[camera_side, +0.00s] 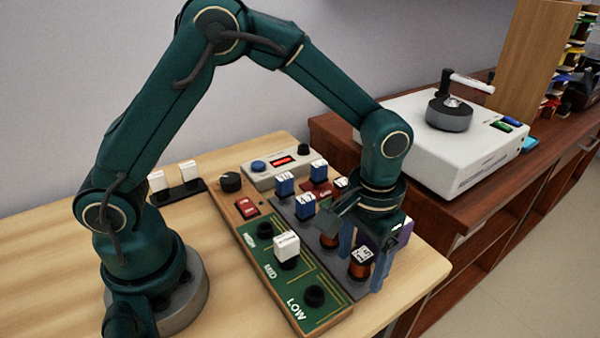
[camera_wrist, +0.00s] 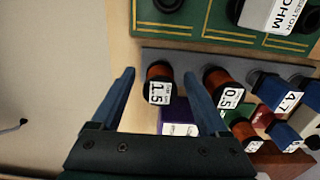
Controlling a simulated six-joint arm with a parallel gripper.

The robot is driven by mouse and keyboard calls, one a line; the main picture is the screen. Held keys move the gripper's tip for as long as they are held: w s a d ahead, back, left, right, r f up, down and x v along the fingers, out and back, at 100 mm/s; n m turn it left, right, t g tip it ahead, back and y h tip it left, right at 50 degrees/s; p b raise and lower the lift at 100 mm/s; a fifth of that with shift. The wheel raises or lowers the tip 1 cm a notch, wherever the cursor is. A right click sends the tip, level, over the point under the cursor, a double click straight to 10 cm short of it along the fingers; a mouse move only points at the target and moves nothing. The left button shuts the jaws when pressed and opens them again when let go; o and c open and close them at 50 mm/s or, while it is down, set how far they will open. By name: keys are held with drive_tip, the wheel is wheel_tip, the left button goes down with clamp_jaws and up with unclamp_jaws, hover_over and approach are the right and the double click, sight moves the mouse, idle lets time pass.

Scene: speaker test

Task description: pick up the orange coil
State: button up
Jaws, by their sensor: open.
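An orange coil (camera_wrist: 159,73) with black ends and a white label reading 1.5 stands between the fingers of my gripper (camera_wrist: 159,75) in the wrist view. The fingers are open, with a visible gap between the left one and the coil. In the side view the coil (camera_side: 359,271) stands on a dark grey strip, and my gripper (camera_side: 363,266) reaches down with its blue fingers around it. A second orange coil (camera_wrist: 215,77), labelled 0.5, stands just right of the right finger in the wrist view. It is partly hidden by my gripper in the side view.
A green panel (camera_side: 262,268) marked MID and LOW, with a white block (camera_side: 286,246) on it, lies beside the strip. Several blue-and-white parts (camera_side: 285,184) stand behind. A purple part (camera_wrist: 179,114) is close to the coil. A white turntable (camera_side: 450,150) stands at the back right.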

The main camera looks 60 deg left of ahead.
clamp_jaws()
